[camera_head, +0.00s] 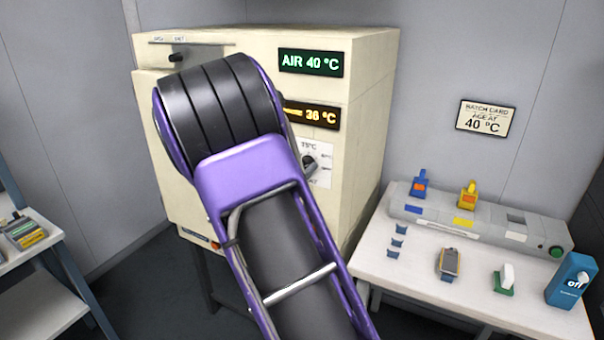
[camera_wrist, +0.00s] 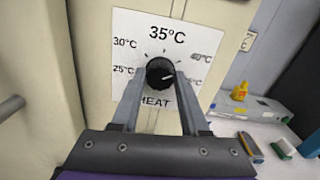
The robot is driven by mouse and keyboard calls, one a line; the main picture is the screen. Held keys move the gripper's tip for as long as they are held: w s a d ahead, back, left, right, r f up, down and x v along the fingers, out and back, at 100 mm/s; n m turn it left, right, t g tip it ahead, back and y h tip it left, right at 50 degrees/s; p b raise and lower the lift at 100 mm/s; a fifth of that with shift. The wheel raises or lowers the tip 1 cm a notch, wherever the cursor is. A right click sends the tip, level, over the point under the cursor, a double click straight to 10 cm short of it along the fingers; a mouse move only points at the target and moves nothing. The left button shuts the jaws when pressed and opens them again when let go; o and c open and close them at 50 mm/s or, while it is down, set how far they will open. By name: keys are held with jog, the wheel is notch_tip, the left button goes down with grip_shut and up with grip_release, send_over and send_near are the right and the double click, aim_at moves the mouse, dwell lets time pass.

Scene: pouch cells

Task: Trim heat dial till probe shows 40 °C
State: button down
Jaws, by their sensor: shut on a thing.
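The black heat dial (camera_wrist: 160,71) sits on a white scale plate (camera_wrist: 125,25) marked from 25 °C at left through 35 °C at top to 40 °C at right. My gripper (camera_wrist: 163,82) is shut on the dial, one finger on each side. The dial's white mark points right and slightly up, below the 40 °C label; a lower right label is partly hidden by a finger. In the head view, the dial (camera_head: 310,164) shows beside my arm. The green display (camera_head: 311,63) reads AIR 40 °C. The amber display (camera_head: 313,115) seems to read 36 °C, its left word hidden by my arm.
The cream oven cabinet (camera_head: 365,120) has a closed front. A batch card (camera_head: 486,118) on the wall says age at 40 °C. The right bench (camera_head: 400,285) holds a grey fixture (camera_head: 480,225), small coloured items and a blue box (camera_head: 570,281) reading off.

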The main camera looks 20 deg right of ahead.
jog(key=m+b, duration=0.1)
jog(key=b, duration=0.1)
jog(key=m+b, duration=0.4)
jog(key=b, duration=0.1)
jog(key=shift+f, duration=0.25)
jog(key=shift+r+m+b, duration=0.2)
jog(key=shift+m+b, duration=0.6)
jog(key=shift+b, duration=0.15)
jog(key=shift+c, duration=2)
grip_release()
jog(key=shift+a, duration=0.1)
jog(key=p+v, duration=0.1)
jog(key=v, duration=1.6)
jog(key=shift+s+a, duration=0.1)
jog(key=shift+s, duration=0.05)
